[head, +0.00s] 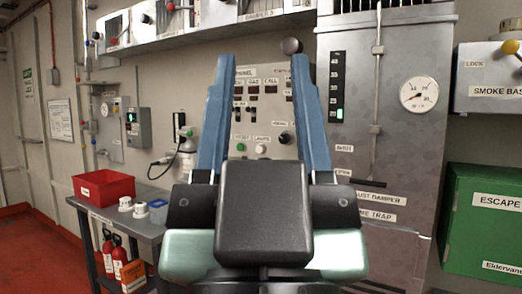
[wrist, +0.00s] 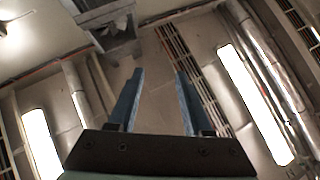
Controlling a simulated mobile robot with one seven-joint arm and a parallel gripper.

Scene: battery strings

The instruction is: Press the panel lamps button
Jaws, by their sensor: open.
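The control panel (head: 268,112) stands ahead of me in the head view, seen between my gripper's fingers. Its lamps button (head: 261,149) is a small white round knob under a label reading LAMPS, low on the panel. A green button (head: 240,147) is just left of it. My gripper (head: 262,62) is open and empty, with two blue fingers pointing up and apart. Its dark body is just below the button in the picture; I see no contact. In the wrist view my gripper (wrist: 160,73) points at the ceiling, and the panel is not seen there.
A grey cabinet with a gauge (head: 419,94) stands right of the panel. A green escape box (head: 484,220) is at far right. At left, a bench (head: 150,226) bears a red bin (head: 104,187) and white cups. A shelf with levers (head: 200,24) runs overhead.

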